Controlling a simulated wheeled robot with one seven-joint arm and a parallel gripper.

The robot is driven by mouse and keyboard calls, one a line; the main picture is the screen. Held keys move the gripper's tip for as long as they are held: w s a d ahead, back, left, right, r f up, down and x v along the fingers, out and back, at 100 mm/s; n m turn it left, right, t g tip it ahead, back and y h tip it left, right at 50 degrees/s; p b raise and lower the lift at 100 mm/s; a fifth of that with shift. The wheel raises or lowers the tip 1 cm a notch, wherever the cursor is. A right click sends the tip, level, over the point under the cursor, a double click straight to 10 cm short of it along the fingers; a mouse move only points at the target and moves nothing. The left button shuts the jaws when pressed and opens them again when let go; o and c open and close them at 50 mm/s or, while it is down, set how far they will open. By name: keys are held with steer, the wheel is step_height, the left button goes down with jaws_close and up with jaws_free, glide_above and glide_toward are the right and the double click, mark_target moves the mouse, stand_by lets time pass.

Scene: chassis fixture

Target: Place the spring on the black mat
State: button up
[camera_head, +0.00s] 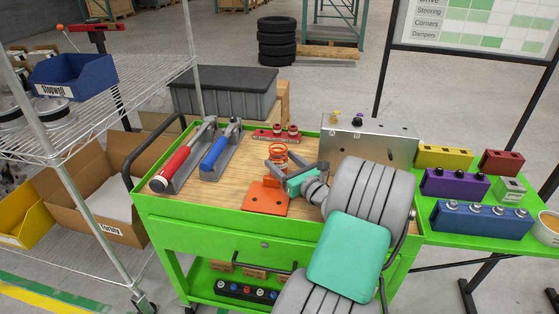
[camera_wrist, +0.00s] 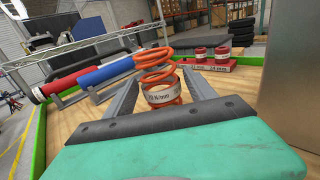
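The orange coil spring (camera_head: 279,153) stands on the wooden top of the green cart, near its middle. A flat black surface (camera_head: 224,78) covers the grey box behind the cart; no other black mat is plain.
An orange plate (camera_head: 265,197) lies in front of the spring. A red block with red pieces (camera_head: 277,134) is behind it. Red and blue dampers (camera_head: 183,155) (camera_head: 220,148) lie left in grey holders. A metal box (camera_head: 368,140) stands at the right.

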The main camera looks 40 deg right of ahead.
jaws_close()
stand_by(0.5)
steer(key=shift+r, duration=0.2)
